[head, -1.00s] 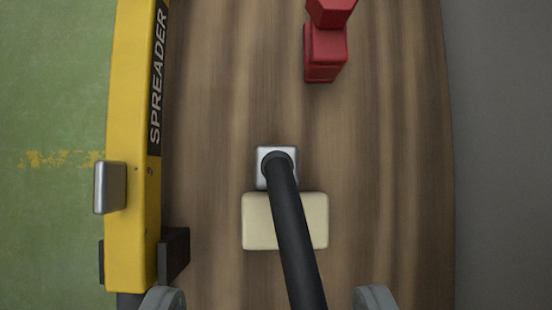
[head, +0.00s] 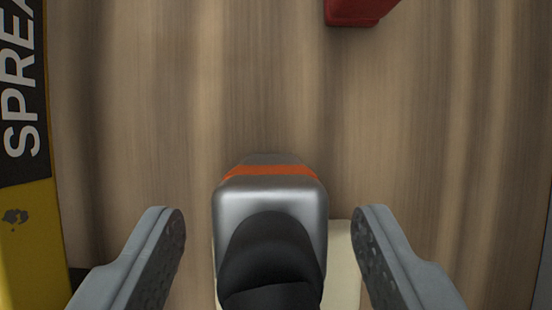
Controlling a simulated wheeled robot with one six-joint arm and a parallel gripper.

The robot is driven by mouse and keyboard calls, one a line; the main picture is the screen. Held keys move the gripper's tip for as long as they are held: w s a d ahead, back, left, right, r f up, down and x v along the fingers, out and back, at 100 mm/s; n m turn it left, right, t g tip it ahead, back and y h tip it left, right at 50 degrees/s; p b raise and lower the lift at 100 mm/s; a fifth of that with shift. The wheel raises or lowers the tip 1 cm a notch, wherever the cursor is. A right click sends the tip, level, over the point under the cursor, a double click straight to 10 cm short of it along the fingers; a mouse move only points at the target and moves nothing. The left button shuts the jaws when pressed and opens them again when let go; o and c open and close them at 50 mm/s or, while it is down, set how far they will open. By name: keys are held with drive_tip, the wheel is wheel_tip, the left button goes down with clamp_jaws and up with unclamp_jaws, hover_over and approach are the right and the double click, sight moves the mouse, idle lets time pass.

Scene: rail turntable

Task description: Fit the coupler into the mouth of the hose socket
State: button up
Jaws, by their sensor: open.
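The coupler (head: 269,194) is a silver rounded block with an orange band near its far end. A black hose (head: 270,262) comes off it toward the bottom edge. My gripper (head: 269,222) is open, with one finger on each side of the coupler and a visible gap on both sides. The coupler is at or over a cream block (head: 343,262), which it partly hides. I cannot tell whether it touches the block. I cannot make out a hose socket mouth in this view.
A red object (head: 352,12) is cut off by the top edge. The wooden deck (head: 180,90) between them is clear.

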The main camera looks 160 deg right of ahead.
drive_tip(key=shift+x, duration=1.6)
drive_tip(key=shift+r, duration=0.1)
clamp_jaws()
